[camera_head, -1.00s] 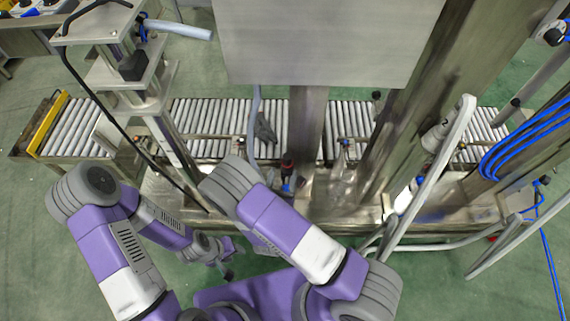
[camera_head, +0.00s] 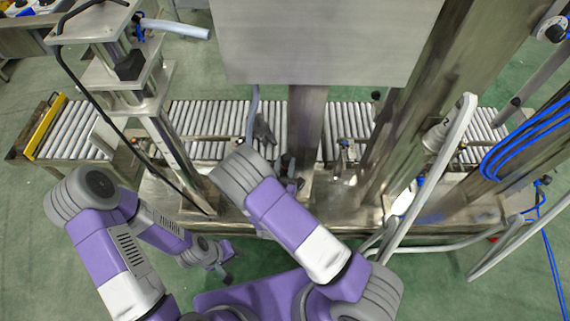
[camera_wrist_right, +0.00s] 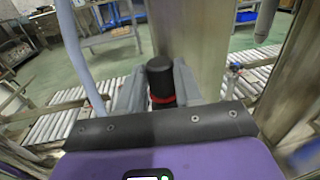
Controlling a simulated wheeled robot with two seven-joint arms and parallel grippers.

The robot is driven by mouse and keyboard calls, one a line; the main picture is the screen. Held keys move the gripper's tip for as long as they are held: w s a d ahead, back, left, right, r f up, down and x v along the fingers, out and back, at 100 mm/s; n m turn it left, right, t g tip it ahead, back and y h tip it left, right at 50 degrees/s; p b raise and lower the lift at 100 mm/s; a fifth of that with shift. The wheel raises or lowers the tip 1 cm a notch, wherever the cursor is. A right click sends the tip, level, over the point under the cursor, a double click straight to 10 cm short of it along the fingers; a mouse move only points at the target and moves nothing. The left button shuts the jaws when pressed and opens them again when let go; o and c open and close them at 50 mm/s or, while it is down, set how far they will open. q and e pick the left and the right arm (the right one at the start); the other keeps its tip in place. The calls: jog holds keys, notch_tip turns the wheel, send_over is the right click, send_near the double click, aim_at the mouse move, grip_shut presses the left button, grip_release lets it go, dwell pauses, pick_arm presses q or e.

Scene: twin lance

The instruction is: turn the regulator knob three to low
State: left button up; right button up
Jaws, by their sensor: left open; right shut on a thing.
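A black regulator knob (camera_wrist_right: 160,78) with a red ring below it stands upright in the right wrist view. The grey fingers of my right gripper (camera_wrist_right: 158,92) are on both sides of it and shut on it. In the head view my right gripper (camera_head: 292,178) is at the foot of the middle steel post, and it and the arm mostly hide the knob. No marking shows which regulator this is or where its setting stands. My left gripper (camera_head: 224,272) is low over the green floor at the front, open and apart from everything.
A roller conveyor (camera_head: 210,118) runs behind the steel machine frame. The middle post (camera_head: 308,115) rises close to my right gripper. A white tube (camera_head: 430,165) and blue hoses (camera_head: 520,140) are on the right. Green floor is free at front left.

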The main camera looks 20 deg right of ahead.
jog(key=shift+c, duration=0.4)
jog(key=shift+n+y, duration=0.3)
jog(key=n+y+p, duration=0.1)
jog(key=y, duration=0.1)
jog(key=d+n+t+y+p, duration=0.1)
jog(key=n+y, duration=0.1)
jog(key=y, duration=0.1)
jog(key=shift+s+t+p, duration=0.2)
jog(key=shift+t+p, duration=0.1)
jog(key=shift+p, duration=0.1)
jog(key=n+y+p, duration=0.1)
jog(key=y, duration=0.1)
jog(key=n+y+p, duration=0.1)
jog(key=y, duration=0.1)
jog(key=n+y+p, duration=0.2)
jog(key=shift+d, duration=0.3)
jog(key=o, duration=1)
jog(key=shift+o, duration=0.2)
